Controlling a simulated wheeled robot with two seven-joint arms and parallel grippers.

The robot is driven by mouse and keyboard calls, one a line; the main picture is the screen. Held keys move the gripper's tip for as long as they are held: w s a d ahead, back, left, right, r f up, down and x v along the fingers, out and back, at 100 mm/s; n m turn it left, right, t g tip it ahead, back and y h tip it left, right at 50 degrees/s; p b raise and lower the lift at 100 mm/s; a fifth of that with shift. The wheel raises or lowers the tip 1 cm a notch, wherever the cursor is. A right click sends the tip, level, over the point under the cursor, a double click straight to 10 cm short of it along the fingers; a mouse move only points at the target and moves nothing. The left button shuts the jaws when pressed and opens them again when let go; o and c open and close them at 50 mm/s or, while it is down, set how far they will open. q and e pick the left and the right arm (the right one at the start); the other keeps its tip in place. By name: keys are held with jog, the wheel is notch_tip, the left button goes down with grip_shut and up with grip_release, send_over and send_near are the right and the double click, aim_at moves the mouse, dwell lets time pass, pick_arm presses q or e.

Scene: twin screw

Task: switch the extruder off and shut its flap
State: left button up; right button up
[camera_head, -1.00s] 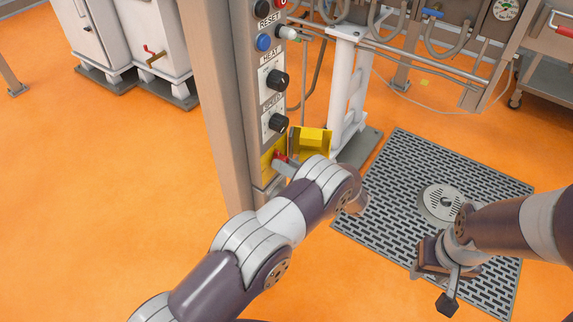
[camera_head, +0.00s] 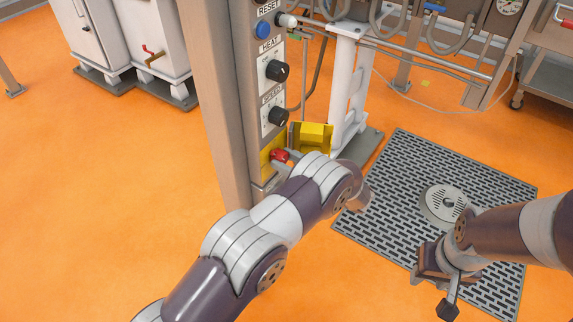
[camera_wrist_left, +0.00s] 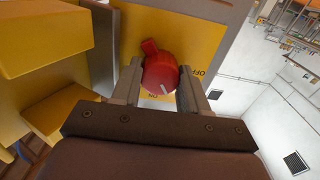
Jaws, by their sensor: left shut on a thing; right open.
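My left gripper (camera_wrist_left: 160,68) is shut on a red rotary switch (camera_wrist_left: 160,77), one finger on each side. The switch sits on a yellow plate (camera_wrist_left: 192,45) with ON and OFF lettering. Its white mark points towards the lower right in the left wrist view. In the head view the red switch (camera_head: 279,155) shows low on the panel, and my left arm hides most of that gripper. A yellow box-like part (camera_head: 313,133) sits right of the switch; I cannot tell which part is the flap. My right gripper (camera_head: 450,276) is open and empty above the floor grate.
The panel post (camera_head: 218,90) carries a HEAT knob (camera_head: 277,70), a SPEED knob (camera_head: 277,116) and a blue button (camera_head: 263,31). A white stand (camera_head: 345,85) and pipes are behind the yellow part. The floor grate (camera_head: 400,160) lies right; orange floor is clear at left.

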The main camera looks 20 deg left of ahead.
pick_arm(q)
jog(key=n+b, duration=0.3)
jog(key=n, duration=0.3)
jog(key=shift+f, duration=0.15)
jog(key=shift+n+b, duration=1.65)
jog(key=shift+n, duration=0.75)
jog(key=o, duration=1.1)
jog(key=shift+c, duration=0.2)
jog(key=v, duration=1.2)
jog(key=shift+d, duration=0.3)
